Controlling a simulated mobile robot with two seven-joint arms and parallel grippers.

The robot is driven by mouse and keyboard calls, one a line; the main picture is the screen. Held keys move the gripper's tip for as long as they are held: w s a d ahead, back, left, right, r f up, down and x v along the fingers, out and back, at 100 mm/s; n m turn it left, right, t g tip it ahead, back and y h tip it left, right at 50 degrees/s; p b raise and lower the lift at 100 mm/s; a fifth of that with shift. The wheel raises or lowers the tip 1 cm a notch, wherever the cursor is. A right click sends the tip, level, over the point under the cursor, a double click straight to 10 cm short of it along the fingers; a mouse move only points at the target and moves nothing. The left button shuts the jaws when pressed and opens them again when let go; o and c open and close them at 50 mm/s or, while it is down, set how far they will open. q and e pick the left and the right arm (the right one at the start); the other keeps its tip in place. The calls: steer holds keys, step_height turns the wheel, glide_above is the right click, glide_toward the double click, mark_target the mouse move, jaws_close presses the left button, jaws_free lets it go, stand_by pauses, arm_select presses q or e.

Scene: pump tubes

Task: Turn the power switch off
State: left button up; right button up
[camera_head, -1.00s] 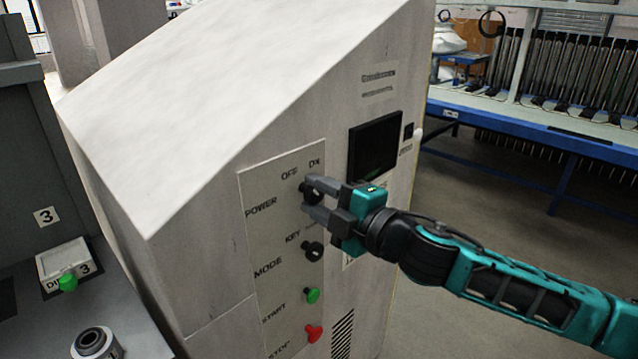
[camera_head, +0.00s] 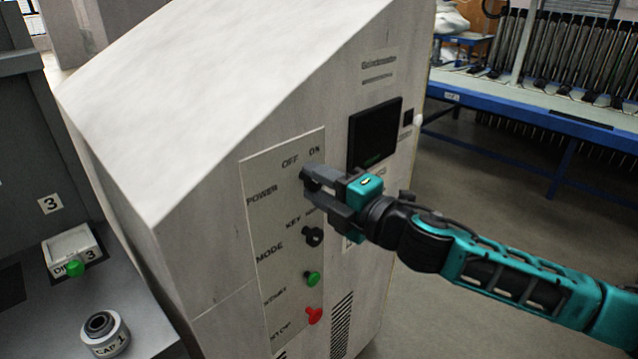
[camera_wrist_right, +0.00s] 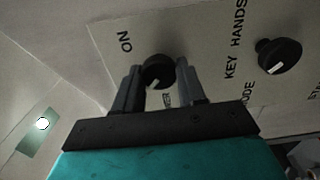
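The power switch is a round black knob (camera_wrist_right: 157,72) on the machine's pale control panel (camera_head: 256,165), beside the printed words OFF, ON and POWER. In the right wrist view the knob sits between the two fingers of my right gripper (camera_wrist_right: 158,80), which look closed against its sides. In the head view my right gripper (camera_head: 312,182) covers the knob, so its setting is hidden there. A small white mark shows on the knob in the wrist view. My left gripper is not in view.
Below are the black mode knob (camera_head: 312,237), green start button (camera_head: 312,278) and red stop knob (camera_head: 314,315). A dark screen (camera_head: 374,133) is at the upper right. A grey unit with a green button (camera_head: 75,268) and a cap (camera_head: 105,331) stands left.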

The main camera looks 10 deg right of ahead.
steer(key=o, duration=0.4)
steer(key=shift+o, duration=0.2)
steer(key=b+v, duration=0.3)
steer(key=v, duration=1)
steer(key=shift+f, duration=0.1)
